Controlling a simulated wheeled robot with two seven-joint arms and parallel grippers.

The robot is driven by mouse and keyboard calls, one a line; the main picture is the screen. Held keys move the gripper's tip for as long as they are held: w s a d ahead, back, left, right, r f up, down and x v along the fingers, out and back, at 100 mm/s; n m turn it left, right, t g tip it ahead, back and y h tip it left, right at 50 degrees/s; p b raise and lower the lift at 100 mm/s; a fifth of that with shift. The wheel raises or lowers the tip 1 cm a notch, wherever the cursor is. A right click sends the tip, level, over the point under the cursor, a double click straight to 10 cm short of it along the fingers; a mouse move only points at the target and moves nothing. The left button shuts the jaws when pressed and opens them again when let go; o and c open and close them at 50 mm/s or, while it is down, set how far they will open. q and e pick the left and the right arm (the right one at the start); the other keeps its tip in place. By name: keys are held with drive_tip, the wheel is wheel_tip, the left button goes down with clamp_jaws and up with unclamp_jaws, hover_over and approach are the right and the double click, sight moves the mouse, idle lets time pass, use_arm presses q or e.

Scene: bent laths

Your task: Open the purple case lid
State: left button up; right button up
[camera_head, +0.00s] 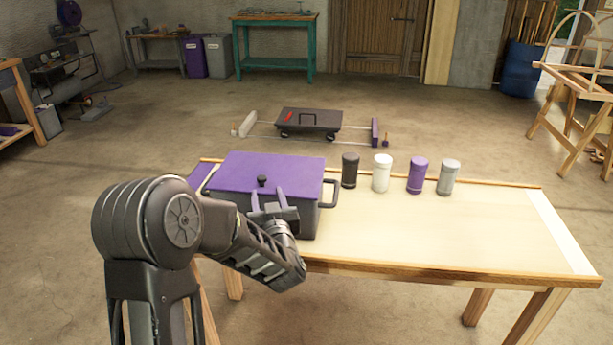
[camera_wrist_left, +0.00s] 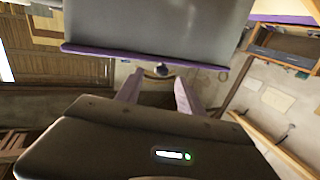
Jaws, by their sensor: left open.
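The purple case (camera_head: 318,222) stands at the left end of the table, with a dark grey body and side handles. Its flat purple lid (camera_head: 275,170) is shut. A small black knob (camera_head: 262,181) sits near the lid's front edge. My left gripper (camera_head: 268,193) is at the front of the case, with its purple fingers open around or just short of the knob; contact cannot be told. In the left wrist view the knob (camera_wrist_left: 161,70) shows between the fingertips, at the purple lid edge (camera_wrist_left: 110,51). My right gripper is not in view.
Black, white, purple and grey canisters (camera_head: 417,175) stand in a row right of the case on the wooden table (camera_head: 430,235). The table's right part is clear. A low black cart (camera_head: 309,119) is on the floor behind.

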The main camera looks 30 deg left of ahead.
sight(263, 179)
use_arm(q)
drive_tip(key=shift+a+r+y, duration=0.2)
drive_tip(key=shift+r+y, duration=0.1)
drive_tip(key=shift+r, duration=0.25)
drive_tip(key=p+x, duration=0.1)
drive_tip(key=x, duration=0.6)
drive_tip(key=shift+w+a+f, duration=0.15)
drive_tip(key=shift+w+a, duration=0.15)
clamp_jaws()
idle(1.1)
